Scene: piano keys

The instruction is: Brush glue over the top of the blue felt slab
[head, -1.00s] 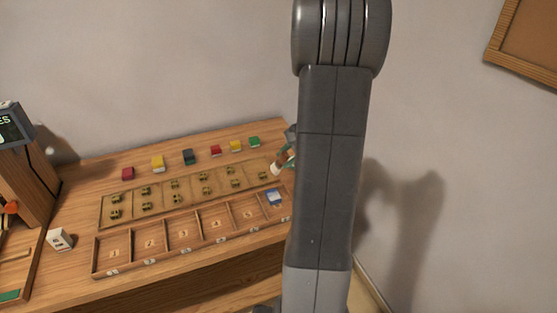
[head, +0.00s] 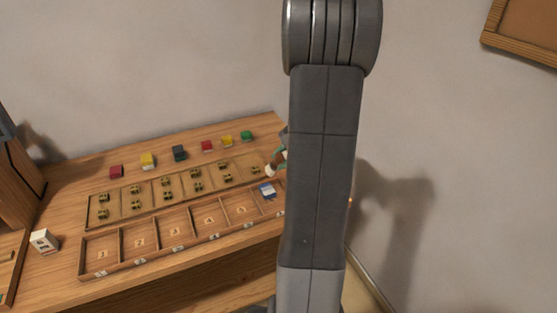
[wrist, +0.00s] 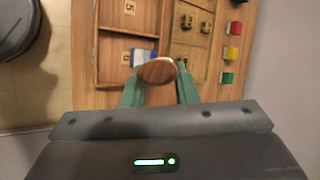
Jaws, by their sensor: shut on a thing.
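The blue felt slab (head: 266,188) lies in the rightmost compartment of the wooden tray (head: 100,279); a white patch shows with it. It also shows in the wrist view (wrist: 136,56), partly covered by a round brown wooden end. My gripper (wrist: 160,66) has green fingers shut on the brush (wrist: 157,73), whose brown end points at the wrist camera. In the head view my gripper (head: 281,158) is mostly behind my arm, and the pale brush tip (head: 270,171) shows just behind the slab. Whether the bristles touch anything is hidden.
A wooden board (head: 128,204) with several small brass pieces lies behind the tray. Several coloured blocks (head: 179,153) stand in a row at the back. A small white box (head: 43,241) is at left. The other numbered tray compartments are empty.

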